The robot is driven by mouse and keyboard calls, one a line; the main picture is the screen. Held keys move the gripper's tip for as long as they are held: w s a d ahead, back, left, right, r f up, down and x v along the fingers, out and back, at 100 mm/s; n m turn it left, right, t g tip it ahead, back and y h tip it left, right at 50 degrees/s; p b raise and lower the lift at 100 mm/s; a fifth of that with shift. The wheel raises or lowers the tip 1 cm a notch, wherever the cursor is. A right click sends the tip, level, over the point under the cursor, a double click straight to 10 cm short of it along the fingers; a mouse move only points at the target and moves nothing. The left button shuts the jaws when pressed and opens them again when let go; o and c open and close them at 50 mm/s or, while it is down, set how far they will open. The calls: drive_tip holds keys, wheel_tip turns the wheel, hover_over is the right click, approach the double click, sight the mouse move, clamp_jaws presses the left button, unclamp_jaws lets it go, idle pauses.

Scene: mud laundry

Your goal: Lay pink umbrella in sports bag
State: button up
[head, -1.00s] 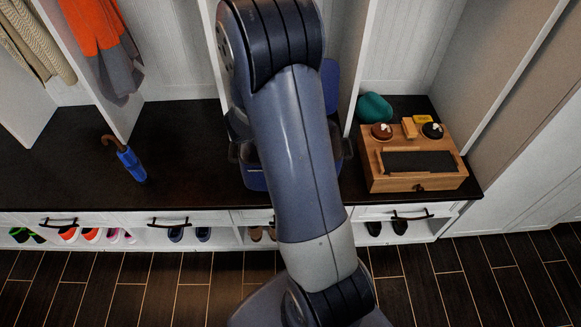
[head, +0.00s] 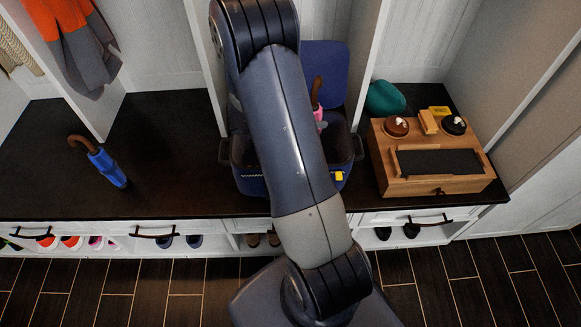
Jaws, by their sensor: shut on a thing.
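The sports bag (head: 245,180) is dark blue and stands open on the dark bench, its blue lid (head: 325,62) raised at the back. My arm crosses in front and hides its middle. The pink umbrella (head: 319,115) shows only in part, just right of my arm. Its brown handle points up, and a little pink shows below it at the bag's opening. Its lower part is hidden, so I cannot tell whether it touches the bag's inside. My gripper is hidden behind my arm.
A blue umbrella (head: 107,168) with a brown hooked handle lies on the bench at left. A wooden box (head: 440,180) with small brushes and tins on top stands right of the bag, with a teal item (head: 386,98) behind. Bench space between blue umbrella and bag is clear.

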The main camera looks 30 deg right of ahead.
drive_tip(key=shift+w+d+f+b, duration=0.1)
drive_tip(key=shift+w+f+b, duration=0.1)
drive_tip(key=shift+f, duration=0.35)
drive_tip(key=shift+w+d+f+b, duration=0.1)
drive_tip(key=shift+w+f+b, duration=0.05)
drive_tip(key=shift+f, duration=0.35)
wheel_tip(320, 180, down, 10)
drive_tip(key=shift+r+b, duration=0.2)
drive_tip(key=shift+b, duration=0.55)
drive_tip(key=shift+f, duration=0.15)
drive_tip(key=o, duration=1.5)
drive_tip(key=shift+a+r, duration=0.15)
drive_tip(key=shift+r, duration=0.1)
drive_tip(key=v, duration=0.7)
drive_tip(key=shift+p, duration=0.3)
